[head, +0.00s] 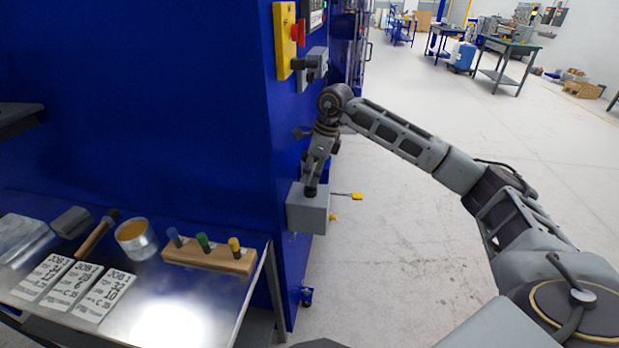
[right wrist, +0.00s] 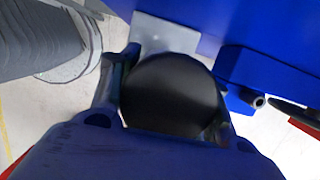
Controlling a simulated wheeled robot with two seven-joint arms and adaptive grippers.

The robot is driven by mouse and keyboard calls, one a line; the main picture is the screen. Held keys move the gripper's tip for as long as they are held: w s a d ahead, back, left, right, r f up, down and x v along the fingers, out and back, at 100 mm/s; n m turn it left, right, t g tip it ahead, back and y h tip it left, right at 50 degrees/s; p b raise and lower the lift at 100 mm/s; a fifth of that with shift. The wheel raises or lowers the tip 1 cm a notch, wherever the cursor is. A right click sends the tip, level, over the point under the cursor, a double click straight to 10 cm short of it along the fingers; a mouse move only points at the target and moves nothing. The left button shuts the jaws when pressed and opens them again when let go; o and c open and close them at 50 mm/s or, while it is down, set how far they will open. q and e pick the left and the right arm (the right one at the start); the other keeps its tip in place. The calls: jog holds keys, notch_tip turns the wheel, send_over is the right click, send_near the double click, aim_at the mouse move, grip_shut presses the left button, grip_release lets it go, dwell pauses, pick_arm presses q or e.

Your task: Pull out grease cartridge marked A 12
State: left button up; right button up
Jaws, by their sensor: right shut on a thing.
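My right gripper (head: 312,186) points down at the top of a grey box (head: 307,212) on the side of the blue machine. In the right wrist view, the gripper (right wrist: 168,98) is shut on a black round-ended thing (right wrist: 172,88), which sits between its two fingers. This may be the grease cartridge, but no A 12 marking shows on it. In the head view only a small dark part of it shows between the fingers and the box. I cannot tell how deep it sits in the box. My left gripper is not in view.
The blue machine (head: 160,90) stands close to my right gripper. A yellow tag (head: 356,196) sticks out beside the box. A metal table (head: 170,305) holds job cards, a round tin (head: 136,240) and a wooden block (head: 208,257) with coloured pegs.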

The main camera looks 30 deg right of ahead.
jog(key=shift+r, duration=0.25)
jog(key=shift+w+a+p+v, duration=0.1)
jog(key=shift+a+p+v, duration=0.05)
jog(key=shift+p+v, duration=0.5)
jog(key=shift+w+a+p+v, duration=0.15)
jog(key=shift+p+v, duration=0.3)
jog(key=shift+v, duration=0.4)
jog(key=shift+w+a+p+v, duration=0.1)
jog(key=shift+a+p+v, duration=0.05)
jog(key=shift+p+v, duration=0.55)
